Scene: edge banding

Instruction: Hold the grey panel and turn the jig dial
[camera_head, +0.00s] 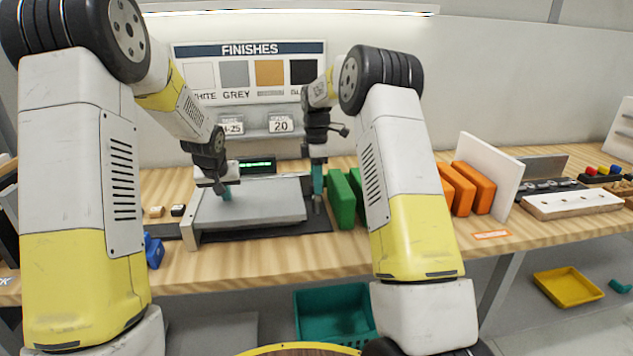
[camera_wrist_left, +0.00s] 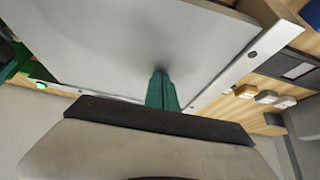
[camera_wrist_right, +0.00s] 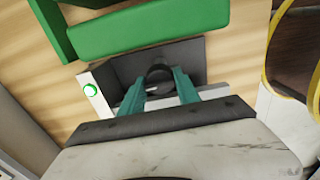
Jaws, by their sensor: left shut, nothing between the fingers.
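The grey panel (camera_head: 265,203) lies flat on the worktable, against a pale rail (camera_head: 190,222) at its left end. My left gripper (camera_head: 226,195) is shut and empty, with its teal fingertips down at the panel's top. The left wrist view shows those fingertips (camera_wrist_left: 160,85) at the panel (camera_wrist_left: 130,40); contact is hard to judge. My right gripper (camera_head: 317,195) points down just past the panel's right end. In the right wrist view its fingers (camera_wrist_right: 158,82) stand apart, with a dark round knob (camera_wrist_right: 158,73), apparently the jig dial, between their tips. The dial is hidden in the head view.
Green blocks (camera_head: 341,200) stand close to the right of my right gripper. Orange blocks (camera_head: 470,188) and a white board (camera_head: 492,172) stand further right. A small green-lit display (camera_head: 257,166) is behind the panel. A blue object (camera_head: 153,250) sits at the front left.

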